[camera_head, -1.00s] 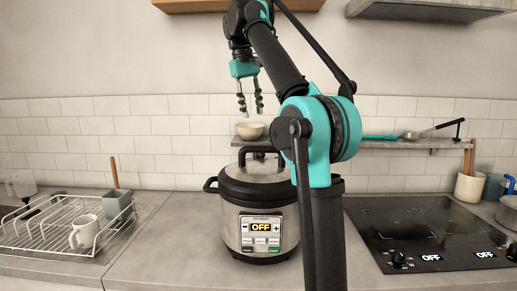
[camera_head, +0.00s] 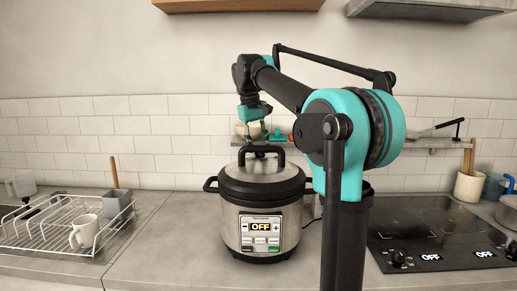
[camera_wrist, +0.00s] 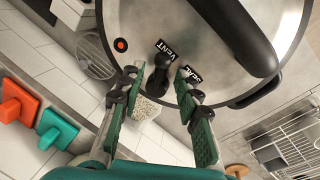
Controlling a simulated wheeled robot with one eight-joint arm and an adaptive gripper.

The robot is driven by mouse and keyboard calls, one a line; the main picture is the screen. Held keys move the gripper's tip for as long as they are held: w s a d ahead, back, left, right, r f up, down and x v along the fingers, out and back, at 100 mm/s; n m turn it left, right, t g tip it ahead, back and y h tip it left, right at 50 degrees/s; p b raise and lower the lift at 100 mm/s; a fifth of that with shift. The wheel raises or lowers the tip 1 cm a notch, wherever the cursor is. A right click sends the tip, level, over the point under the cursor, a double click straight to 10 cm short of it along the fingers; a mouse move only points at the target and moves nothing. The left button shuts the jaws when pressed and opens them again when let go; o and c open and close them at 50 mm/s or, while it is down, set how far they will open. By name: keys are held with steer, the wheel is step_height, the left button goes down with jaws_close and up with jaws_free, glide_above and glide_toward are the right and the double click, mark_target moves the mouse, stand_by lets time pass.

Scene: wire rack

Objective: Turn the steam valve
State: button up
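The pressure cooker (camera_head: 262,225) stands on the counter with its lid on and its display reading OFF; it also shows in the wrist view (camera_wrist: 130,20). In the wrist view the black steam valve (camera_wrist: 158,75) sits near the lid's edge. Its narrow end is beside the VENT label, and the SEAL label lies to the right. My gripper (camera_wrist: 161,76) is open, with one finger on each side of the valve; I cannot tell whether either touches it. In the head view my gripper (camera_head: 254,140) points down behind the lid handle, and the valve is hidden.
The black lid handle (camera_head: 262,153) arches close to my gripper. A shelf (camera_head: 420,143) runs behind the cooker and holds a bowl (camera_head: 243,130). A dish rack (camera_head: 50,238) is at left and a cooktop (camera_head: 440,225) at right, with clear counter between rack and cooker.

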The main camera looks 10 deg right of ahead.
jaws_close()
stand_by(0.3)
steer(key=shift+m, duration=0.3)
steer(key=m, duration=0.2)
steer(key=a+m, duration=0.1)
steer(key=m, duration=0.1)
steer(key=shift+w+g, duration=0.15)
steer(key=shift+g, duration=0.25)
steer(key=m, duration=0.5)
steer(key=shift+w+a+g, duration=0.2)
steer(key=shift+a+g, duration=0.1)
steer(key=shift+g, duration=0.1)
steer(key=shift+m, duration=0.3)
